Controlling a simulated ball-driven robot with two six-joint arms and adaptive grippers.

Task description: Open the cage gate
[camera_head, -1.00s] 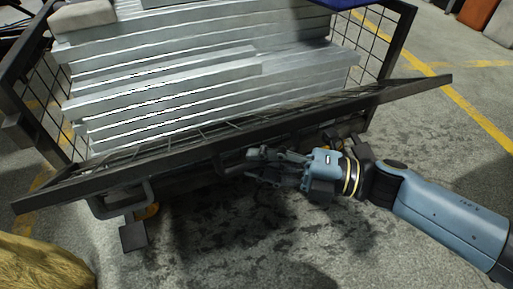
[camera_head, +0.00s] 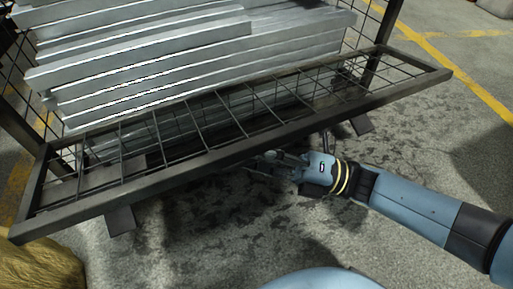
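The cage gate (camera_head: 245,143) is a dark metal frame with wire mesh across the front of the cage. It is swung outward and down, its mesh face tilted up toward me, and its outer bar runs from lower left to upper right. My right gripper (camera_head: 268,163) comes in from the right and is at the underside of the outer bar, near the middle. Its fingertips are partly hidden by the bar, so I cannot tell whether they are closed on anything. My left gripper is not in view.
Stacked galvanized metal pieces (camera_head: 150,72) fill the cage behind the gate. Side mesh and a post (camera_head: 388,25) stand at the right. A brown-yellow furry-looking thing (camera_head: 38,262) is at lower left. The concrete floor (camera_head: 430,150) at right is open, with yellow lines.

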